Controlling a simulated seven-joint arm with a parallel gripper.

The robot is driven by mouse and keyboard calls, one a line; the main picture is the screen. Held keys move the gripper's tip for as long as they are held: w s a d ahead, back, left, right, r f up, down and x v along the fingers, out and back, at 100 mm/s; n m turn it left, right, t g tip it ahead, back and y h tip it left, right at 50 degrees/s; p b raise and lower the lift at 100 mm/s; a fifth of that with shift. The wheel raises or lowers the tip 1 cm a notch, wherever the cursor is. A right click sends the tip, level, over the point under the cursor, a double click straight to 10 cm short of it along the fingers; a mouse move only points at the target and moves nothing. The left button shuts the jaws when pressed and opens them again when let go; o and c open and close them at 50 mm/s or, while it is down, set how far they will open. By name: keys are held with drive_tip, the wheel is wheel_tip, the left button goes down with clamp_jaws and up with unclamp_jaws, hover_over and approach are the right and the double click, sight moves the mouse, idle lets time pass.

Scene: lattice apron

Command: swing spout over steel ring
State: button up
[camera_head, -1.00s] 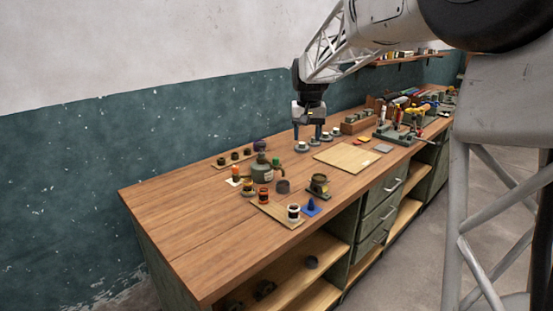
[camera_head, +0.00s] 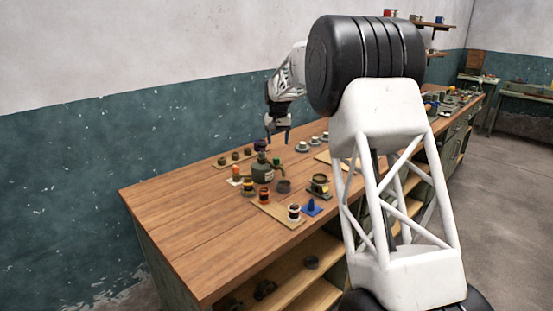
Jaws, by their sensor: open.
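My gripper (camera_head: 277,138) hangs above the far part of the wooden bench, fingers pointing down, apart and with nothing between them. It is above and just behind a squat dark green vessel (camera_head: 263,173) with a narrow neck. A spout on this vessel is too small to make out. A dark open cup or ring (camera_head: 284,186) stands right of the vessel. A small device with a round top (camera_head: 320,179) stands on a dark base further right. I cannot tell which thing is the steel ring.
Small orange and dark jars stand around the vessel, one (camera_head: 294,212) on a thin board. A blue cone (camera_head: 310,206) is beside it. Several dark pieces line a strip (camera_head: 221,165) at the back. White-topped cups (camera_head: 302,146) stand behind. The bench's left (camera_head: 185,205) is clear.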

sight(276, 158)
drive_tip(key=shift+w+a+f, duration=0.3)
drive_tip(key=shift+w+f, duration=0.05)
drive_tip(key=shift+w, duration=0.15)
drive_tip(key=shift+f, duration=0.2)
drive_tip(key=shift+f, duration=3.75)
drive_tip(key=shift+c, duration=0.3)
clamp_jaws()
